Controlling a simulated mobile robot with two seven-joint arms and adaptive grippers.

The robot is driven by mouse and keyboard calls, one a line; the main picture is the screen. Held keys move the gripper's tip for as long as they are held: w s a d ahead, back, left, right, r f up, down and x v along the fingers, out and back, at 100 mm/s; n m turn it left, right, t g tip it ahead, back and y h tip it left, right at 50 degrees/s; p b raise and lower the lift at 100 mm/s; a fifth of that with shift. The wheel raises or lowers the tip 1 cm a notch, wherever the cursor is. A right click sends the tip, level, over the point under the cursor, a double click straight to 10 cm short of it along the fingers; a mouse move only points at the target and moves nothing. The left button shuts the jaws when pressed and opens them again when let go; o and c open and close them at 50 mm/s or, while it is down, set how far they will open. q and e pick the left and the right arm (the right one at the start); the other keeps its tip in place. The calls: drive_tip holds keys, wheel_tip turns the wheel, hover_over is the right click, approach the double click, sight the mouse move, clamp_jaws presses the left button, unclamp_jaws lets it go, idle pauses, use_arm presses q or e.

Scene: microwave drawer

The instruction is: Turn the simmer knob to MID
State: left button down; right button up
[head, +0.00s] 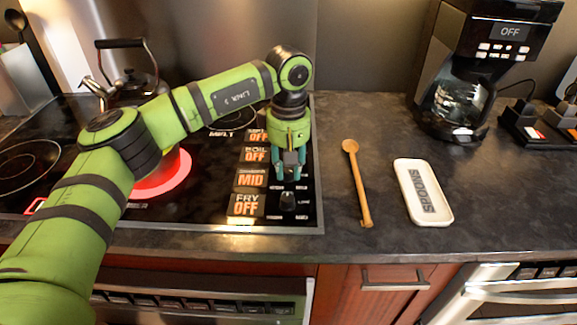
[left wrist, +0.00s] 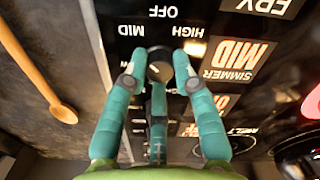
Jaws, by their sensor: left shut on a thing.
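My left gripper (head: 289,172) reaches down onto the cooktop's control strip from above. In the left wrist view its teal fingers (left wrist: 158,72) are closed around a round black knob (left wrist: 158,66), touching it from both sides. The labels OFF, MID and HIGH are printed around this knob. The simmer display (head: 250,178) beside it reads MID in orange; it also shows upside down in the left wrist view (left wrist: 237,60). In the head view the gripper mostly hides the knob. The knob's pointer is hard to make out. My right gripper is not in view.
The fry display (head: 245,205) and boil display (head: 255,155) read OFF. The fry knob (head: 287,200) is just in front of my gripper. A burner (head: 165,178) glows red. A wooden spoon (head: 357,182) and a spoon rest (head: 422,191) lie right of the cooktop. A kettle (head: 130,85) stands behind.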

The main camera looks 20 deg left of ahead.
sight(289, 169)
use_arm(q)
drive_tip(key=shift+m, duration=0.6)
drive_tip(key=c, duration=1)
unclamp_jaws()
wheel_tip(289, 169, up, 12)
